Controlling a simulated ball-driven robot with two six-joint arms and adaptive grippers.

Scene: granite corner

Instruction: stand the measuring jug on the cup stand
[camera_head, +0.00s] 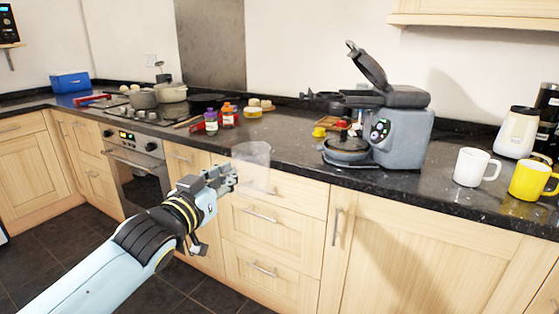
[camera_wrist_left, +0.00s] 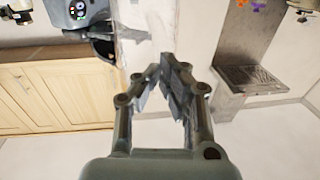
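The measuring jug (camera_head: 252,160) is a clear, see-through vessel, upright at the front edge of the dark counter, overlapping the drawer front below. My left gripper (camera_head: 228,180) is at its left side with the fingers closed on it. In the left wrist view the fingers (camera_wrist_left: 163,72) come close together, and the jug (camera_wrist_left: 145,28) shows faintly beyond them. The cup stand (camera_head: 346,151) appears to be the dark round platform at the front foot of the grey machine (camera_head: 402,135), right of the jug. Nothing clearly stands on it. My right gripper is out of view.
A white mug (camera_head: 473,167) and a yellow mug (camera_head: 530,181) stand right of the machine. Small bottles (camera_head: 211,121), a red tray and a yellow cup (camera_head: 319,132) are behind. The counter between jug and machine looks clear.

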